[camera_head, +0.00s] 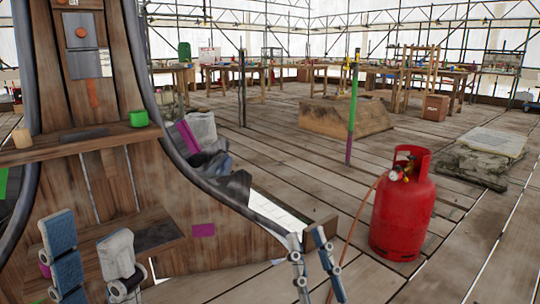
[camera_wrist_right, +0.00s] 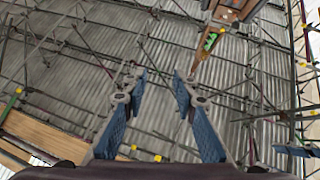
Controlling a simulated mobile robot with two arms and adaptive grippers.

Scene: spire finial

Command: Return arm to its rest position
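My left gripper (camera_head: 87,230) is at the lower left of the head view, in front of the wooden spire structure (camera_head: 200,247). Its two blue-grey fingers stand apart with nothing between them. My right gripper (camera_head: 306,238) is at the bottom middle of the head view, left of the red gas cylinder. In the right wrist view my right gripper (camera_wrist_right: 158,76) has its blue fingers spread, with nothing held between them. Most of both arms is out of the picture.
The red gas cylinder (camera_head: 402,208) stands on the plank floor with a hose running from it. A green cup (camera_head: 138,118) sits on the structure's ledge. A post (camera_head: 352,115), a low wooden block (camera_head: 345,117) and a stone slab (camera_head: 490,143) stand farther back. Scaffold poles fill the wrist view.

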